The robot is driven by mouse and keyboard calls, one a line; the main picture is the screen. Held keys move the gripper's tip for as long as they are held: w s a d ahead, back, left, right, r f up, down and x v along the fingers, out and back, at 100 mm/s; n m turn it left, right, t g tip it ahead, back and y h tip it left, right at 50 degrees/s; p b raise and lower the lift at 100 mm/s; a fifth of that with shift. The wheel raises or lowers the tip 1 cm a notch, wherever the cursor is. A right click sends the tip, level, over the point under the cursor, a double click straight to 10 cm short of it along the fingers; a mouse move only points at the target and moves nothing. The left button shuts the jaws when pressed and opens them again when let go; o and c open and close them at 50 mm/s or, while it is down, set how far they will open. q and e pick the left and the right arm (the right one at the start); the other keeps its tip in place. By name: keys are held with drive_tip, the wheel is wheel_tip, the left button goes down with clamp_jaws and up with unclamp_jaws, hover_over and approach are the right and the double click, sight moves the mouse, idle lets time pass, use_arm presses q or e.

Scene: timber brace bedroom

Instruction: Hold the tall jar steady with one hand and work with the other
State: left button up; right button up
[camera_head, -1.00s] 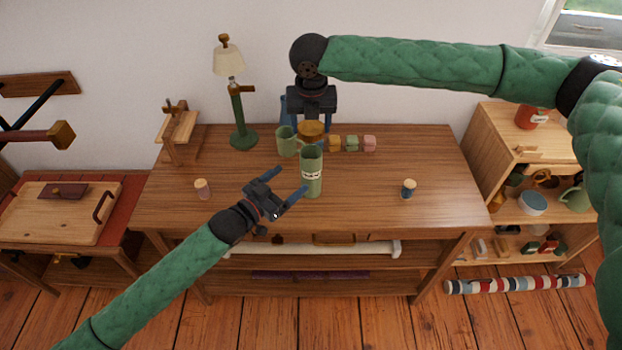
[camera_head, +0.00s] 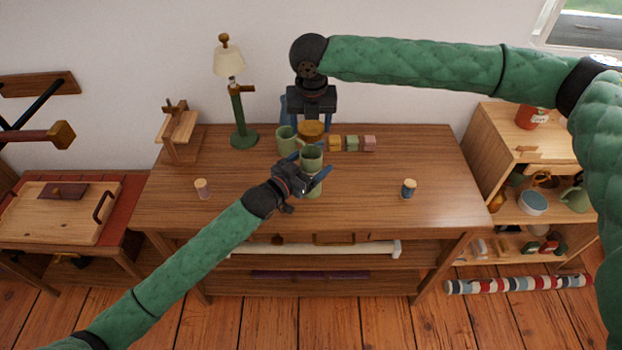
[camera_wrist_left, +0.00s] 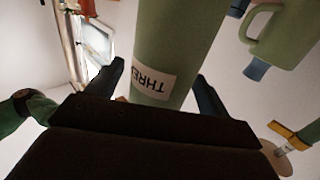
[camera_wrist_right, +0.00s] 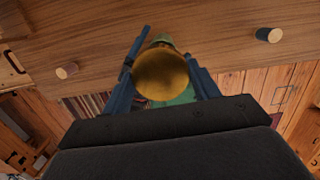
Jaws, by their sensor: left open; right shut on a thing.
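The tall green jar (camera_head: 312,157) stands upright on the wooden table. Its label, partly readable as "THRE", shows in the left wrist view (camera_wrist_left: 152,84). My left gripper (camera_head: 313,165) is open, its fingers on either side of the jar; I cannot tell whether they touch it. That piece fills the space between the fingers in the right wrist view (camera_wrist_right: 161,75). Its underside is hidden.
A green mug (camera_head: 286,139) stands close to the left of the round piece. Small blocks (camera_head: 352,143) sit to its right. A lamp (camera_head: 238,110) stands at the back left.

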sight(311, 147)
use_arm(q)
drive_tip(key=shift+c, duration=0.2)
drive_tip(key=c, duration=1.4)
drive_tip(key=shift+c, duration=0.2)
use_arm(e)
drive_tip(key=shift+f, duration=2.45)
drive_tip(key=shift+f, duration=0.15)
drive_tip(key=shift+f, duration=0.75)
drive_tip(key=shift+f, duration=0.55)
